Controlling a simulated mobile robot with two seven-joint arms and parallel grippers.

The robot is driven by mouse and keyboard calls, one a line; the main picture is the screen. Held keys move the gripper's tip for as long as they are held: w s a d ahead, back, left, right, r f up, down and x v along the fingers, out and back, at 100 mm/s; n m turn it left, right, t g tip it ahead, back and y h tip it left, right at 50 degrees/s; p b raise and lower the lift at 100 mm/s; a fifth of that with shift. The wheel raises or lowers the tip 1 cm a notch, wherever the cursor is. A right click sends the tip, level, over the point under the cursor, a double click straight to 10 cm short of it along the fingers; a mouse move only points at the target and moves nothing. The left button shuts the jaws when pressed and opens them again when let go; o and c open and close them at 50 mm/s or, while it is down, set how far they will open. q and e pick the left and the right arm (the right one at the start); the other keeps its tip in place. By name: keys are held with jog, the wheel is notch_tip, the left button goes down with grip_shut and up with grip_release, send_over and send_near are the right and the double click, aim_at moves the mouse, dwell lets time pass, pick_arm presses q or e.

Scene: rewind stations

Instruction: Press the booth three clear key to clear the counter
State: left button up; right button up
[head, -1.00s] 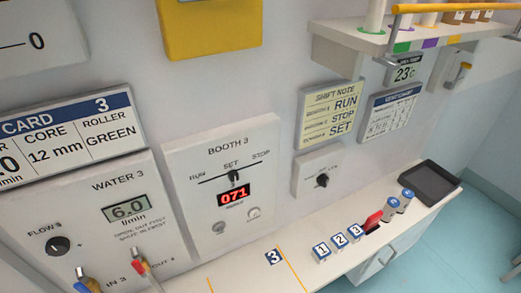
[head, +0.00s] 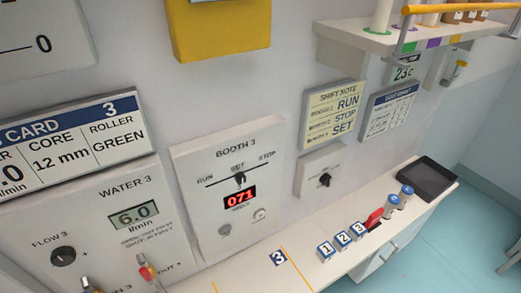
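The booth three panel (head: 230,190) is a pale box on the wall, marked BOOTH 3. Its selector knob (head: 239,179) sits under the words RUN, SET and STOP and points up toward SET. The red counter display (head: 240,197) reads 071. Below it are two small round controls, a grey one (head: 225,230) at left and a lighter one (head: 260,214) at right. Their labels are too small to read, so I cannot tell which is the clear key. Neither of my grippers is in view.
The water 3 panel (head: 100,215) with a 6.0 display is at lower left. Numbered blue-topped blocks (head: 342,239), a red item (head: 374,218) and a dark tray (head: 427,179) are on the counter (head: 300,266). A shelf (head: 360,40) juts out at upper right.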

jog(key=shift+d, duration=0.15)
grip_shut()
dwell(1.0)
